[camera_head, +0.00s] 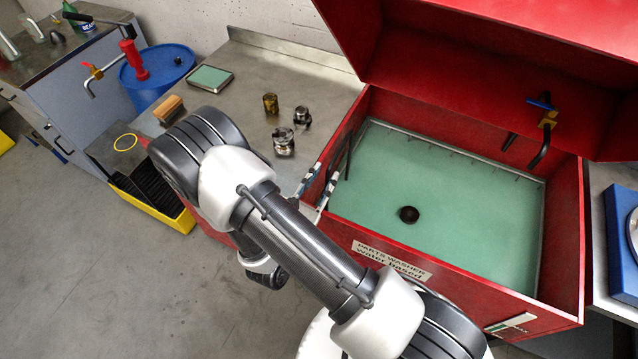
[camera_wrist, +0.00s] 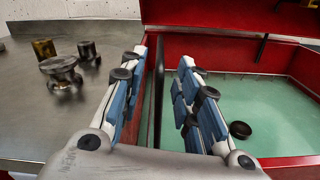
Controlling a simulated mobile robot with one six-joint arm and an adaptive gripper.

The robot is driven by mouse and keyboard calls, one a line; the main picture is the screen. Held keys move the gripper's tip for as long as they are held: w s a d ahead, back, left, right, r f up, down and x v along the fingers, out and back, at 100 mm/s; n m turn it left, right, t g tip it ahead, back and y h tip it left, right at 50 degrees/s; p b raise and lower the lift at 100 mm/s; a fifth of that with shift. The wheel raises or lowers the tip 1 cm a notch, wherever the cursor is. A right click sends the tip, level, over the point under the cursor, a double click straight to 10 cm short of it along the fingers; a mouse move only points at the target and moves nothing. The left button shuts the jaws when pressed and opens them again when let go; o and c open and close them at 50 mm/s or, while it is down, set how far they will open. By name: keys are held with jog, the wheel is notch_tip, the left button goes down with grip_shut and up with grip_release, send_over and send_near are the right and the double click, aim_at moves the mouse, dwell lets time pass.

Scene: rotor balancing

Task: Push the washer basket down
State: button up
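The red parts washer (camera_head: 392,262) stands open, with green liquid (camera_head: 460,215) inside. A dark upright bar (camera_head: 346,160), apparently a basket handle, stands by the washer's left wall. My gripper (camera_head: 320,186) is open at that wall. In the wrist view the bar (camera_wrist: 158,85) appears between my two spread fingers (camera_wrist: 163,90), with gaps on both sides. I cannot tell whether anything touches it. A dark round part (camera_head: 408,214) shows in the liquid.
The raised red lid (camera_head: 480,50) is above the washer's back. Left of the washer is a metal bench (camera_head: 240,110) with several small metal parts (camera_head: 284,141) and a green-topped pad (camera_head: 210,78). A blue drum (camera_head: 160,75) and yellow tray (camera_head: 150,205) are farther left.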

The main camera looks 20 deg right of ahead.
jog(key=shift+v, duration=0.9)
jog(key=shift+c, duration=0.4)
